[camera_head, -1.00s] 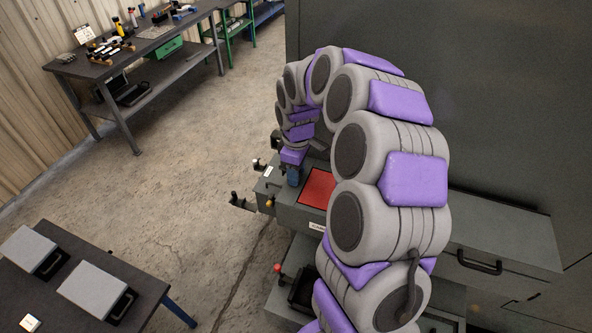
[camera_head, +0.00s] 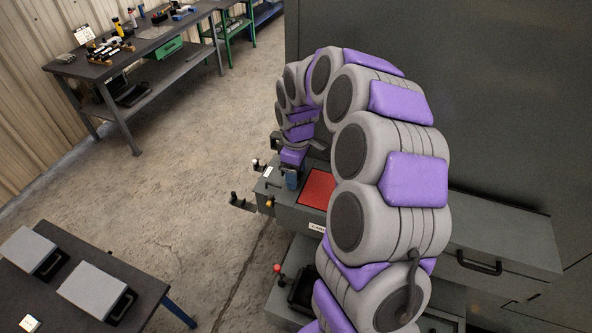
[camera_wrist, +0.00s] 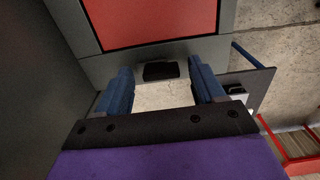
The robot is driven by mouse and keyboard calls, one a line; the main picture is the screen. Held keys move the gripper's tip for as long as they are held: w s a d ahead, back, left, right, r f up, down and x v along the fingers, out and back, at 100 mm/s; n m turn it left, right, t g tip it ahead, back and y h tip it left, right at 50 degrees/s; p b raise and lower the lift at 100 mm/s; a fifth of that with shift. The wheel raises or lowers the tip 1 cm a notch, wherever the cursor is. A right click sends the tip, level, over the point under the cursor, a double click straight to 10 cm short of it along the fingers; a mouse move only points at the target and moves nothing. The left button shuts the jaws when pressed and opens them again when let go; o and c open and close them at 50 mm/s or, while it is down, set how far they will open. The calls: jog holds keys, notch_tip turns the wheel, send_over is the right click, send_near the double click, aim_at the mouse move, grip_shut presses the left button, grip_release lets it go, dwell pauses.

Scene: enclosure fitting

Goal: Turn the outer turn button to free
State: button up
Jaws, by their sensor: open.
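My gripper (camera_wrist: 161,88) is open, with its two blue fingers apart. In the wrist view a small black block (camera_wrist: 160,71) sits on the grey rim beside the red panel (camera_wrist: 150,20), just beyond and between the fingertips. I cannot tell whether this block is the outer turn button, or whether a finger touches it. In the head view my gripper (camera_head: 292,178) is over the grey enclosure (camera_head: 295,215), left of the red panel (camera_head: 317,188). My arm hides much of the enclosure there.
A black bracket (camera_head: 241,203) and a yellow knob (camera_head: 270,204) stick out at the enclosure's left side. A red knob (camera_head: 277,268) is lower down. A dark table (camera_head: 70,300) with grey boxes is at lower left. Open floor (camera_head: 180,170) lies between.

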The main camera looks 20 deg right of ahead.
notch_tip(320, 180, up, 17)
jog(key=b, duration=0.1)
jog(key=shift+r, duration=0.15)
dwell(0.4)
dwell(0.4)
jog(key=s+a+f+m+b, duration=0.1)
jog(key=s+a+f+b, duration=0.3)
jog(key=s, duration=0.4)
jog(key=s+a+f+m+b, duration=0.2)
jog(key=s+a+f+b, duration=0.2)
jog(key=s+f, duration=0.3)
jog(key=shift+s+a+f+g+b, duration=0.25)
jog(key=shift+s+a+g+b, duration=0.15)
jog(key=shift+s+b, duration=0.35)
jog(key=s+f+m+b, duration=0.2)
jog(key=s+f, duration=0.3)
jog(key=s, duration=0.1)
jog(key=s+a+f+m+b, duration=0.1)
jog(key=s+f+m+b, duration=0.1)
jog(key=s+f, duration=0.3)
jog(key=s+f+m+g+b, duration=0.1)
jog(key=s+f+m+b, duration=0.1)
jog(key=s+f, duration=0.3)
jog(key=shift+s+a+f+b, duration=0.15)
jog(key=shift+s+a+b, duration=0.05)
jog(key=shift+s+b, duration=0.25)
jog(key=shift+s+a+f+b, duration=0.1)
jog(key=shift+s+a+b, duration=0.05)
jog(key=shift+s+b, duration=0.25)
